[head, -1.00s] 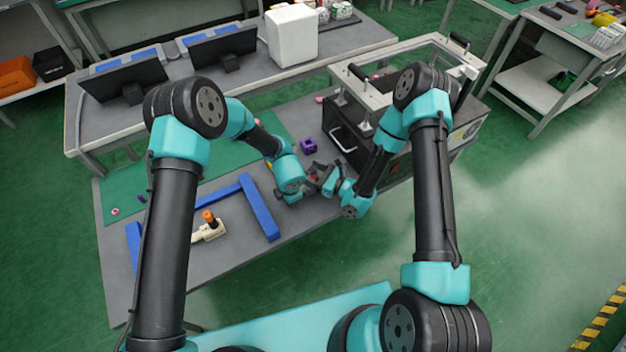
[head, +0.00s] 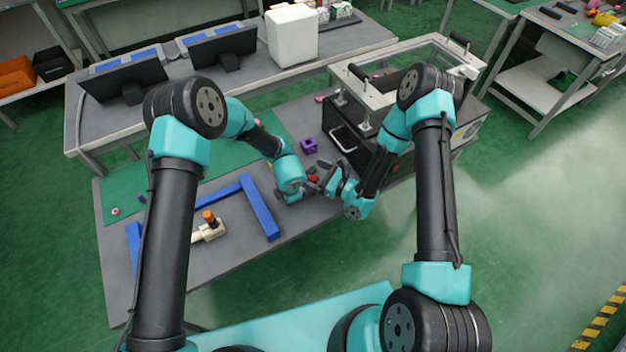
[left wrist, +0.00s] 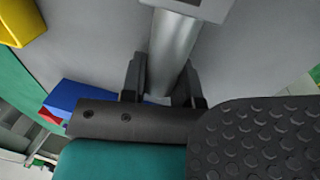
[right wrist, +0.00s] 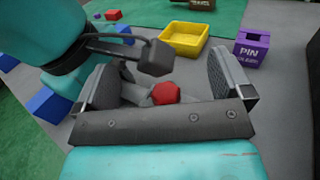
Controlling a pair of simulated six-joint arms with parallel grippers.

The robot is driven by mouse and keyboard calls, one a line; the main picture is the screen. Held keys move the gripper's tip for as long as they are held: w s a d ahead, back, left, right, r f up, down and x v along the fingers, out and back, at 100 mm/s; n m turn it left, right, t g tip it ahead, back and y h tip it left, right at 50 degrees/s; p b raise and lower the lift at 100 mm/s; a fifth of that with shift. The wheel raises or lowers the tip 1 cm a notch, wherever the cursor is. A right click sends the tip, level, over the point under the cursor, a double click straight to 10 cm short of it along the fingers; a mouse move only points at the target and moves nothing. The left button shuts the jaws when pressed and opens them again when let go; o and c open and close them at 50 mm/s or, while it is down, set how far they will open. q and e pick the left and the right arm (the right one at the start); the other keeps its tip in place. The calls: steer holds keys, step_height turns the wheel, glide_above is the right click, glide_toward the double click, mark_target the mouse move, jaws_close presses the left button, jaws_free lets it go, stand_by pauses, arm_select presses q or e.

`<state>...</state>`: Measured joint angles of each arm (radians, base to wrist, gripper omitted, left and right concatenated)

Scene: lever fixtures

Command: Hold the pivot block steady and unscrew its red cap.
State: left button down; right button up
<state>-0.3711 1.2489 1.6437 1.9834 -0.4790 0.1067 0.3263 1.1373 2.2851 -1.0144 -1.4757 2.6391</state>
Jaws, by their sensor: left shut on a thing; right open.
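The red cap (right wrist: 166,93) shows between the spread fingers of my right gripper (right wrist: 163,82) in the right wrist view, with clear space on both sides. In the head view the red cap (head: 313,179) is small, between the two grippers. My right gripper is open. My left gripper (left wrist: 163,85) is shut on a smooth grey cylindrical part of the pivot block (left wrist: 172,48), seen in the left wrist view. A light grey flat piece joins that cylinder at the top of the picture. The rest of the block is mostly hidden by the grippers.
A yellow bin (right wrist: 185,38) and a purple box marked PIN (right wrist: 252,47) stand beyond the grippers. A blue frame (head: 258,208) and a pale fixture with an orange top (head: 208,229) lie on the left of the table. A black-fronted machine (head: 345,140) stands at the back right.

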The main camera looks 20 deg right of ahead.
steer(key=v, duration=1.1)
steer(key=shift+s, duration=0.1)
arm_select(q)
steer(key=c, duration=0.8)
jaws_free()
steer(key=shift+r, duration=0.1)
steer(key=r, duration=0.4)
steer(key=s+r, duration=0.1)
steer(key=r, duration=0.2)
steer(key=s+r, duration=0.1)
steer(key=r, duration=0.3)
steer(key=shift+s+d+r, duration=0.1)
steer(key=shift+d+r, duration=0.15)
steer(key=shift+r, duration=0.1)
